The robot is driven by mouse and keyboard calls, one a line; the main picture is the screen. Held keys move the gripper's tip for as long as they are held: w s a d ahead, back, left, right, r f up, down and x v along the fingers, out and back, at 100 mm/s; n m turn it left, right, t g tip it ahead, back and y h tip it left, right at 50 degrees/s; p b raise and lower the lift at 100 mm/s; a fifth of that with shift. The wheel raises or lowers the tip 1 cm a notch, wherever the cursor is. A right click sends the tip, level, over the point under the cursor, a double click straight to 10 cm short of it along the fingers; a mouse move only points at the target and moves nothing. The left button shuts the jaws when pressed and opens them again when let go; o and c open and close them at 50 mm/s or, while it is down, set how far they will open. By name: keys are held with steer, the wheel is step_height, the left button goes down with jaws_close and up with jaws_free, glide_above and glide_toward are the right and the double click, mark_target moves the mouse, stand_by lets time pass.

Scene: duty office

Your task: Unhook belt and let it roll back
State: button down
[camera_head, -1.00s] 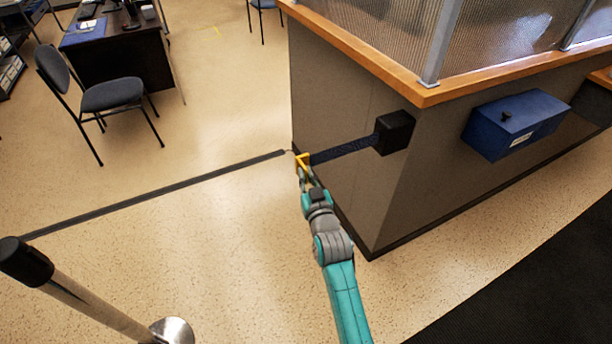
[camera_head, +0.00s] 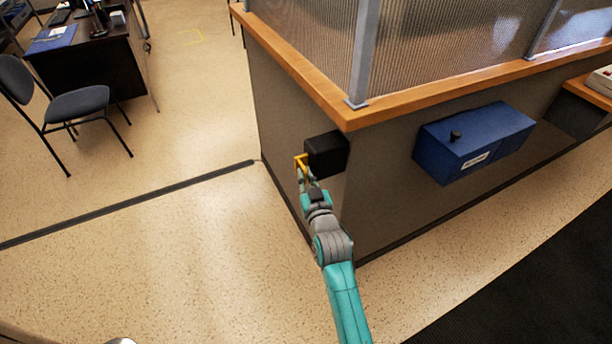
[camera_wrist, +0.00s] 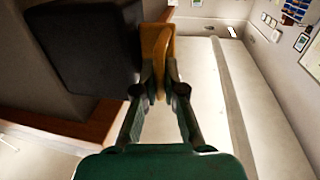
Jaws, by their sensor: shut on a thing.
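The black belt housing (camera_head: 327,154) is fixed to the grey side of the counter, below its wooden edge. It also shows large at the upper left in the wrist view (camera_wrist: 85,48). My gripper (camera_head: 302,171) is shut on the yellow belt end (camera_head: 301,160), right beside the housing. In the wrist view the yellow belt end (camera_wrist: 156,50) sits between my two fingers, next to the housing's side. No length of dark belt shows between the end and the housing now. Whether the end touches the housing I cannot tell.
A blue box (camera_head: 470,145) is mounted on the counter front, right of my arm. A chair (camera_head: 75,105) and a dark desk (camera_head: 95,65) stand at the upper left. A dark strip (camera_head: 130,203) runs along the floor. The floor left of my arm is open.

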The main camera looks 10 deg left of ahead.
steer(key=shift+w+d, duration=0.15)
steer(key=shift+d, duration=0.1)
steer(key=c, duration=1.5)
jaws_free()
steer(key=shift+d, duration=0.1)
steer(key=v, duration=1.2)
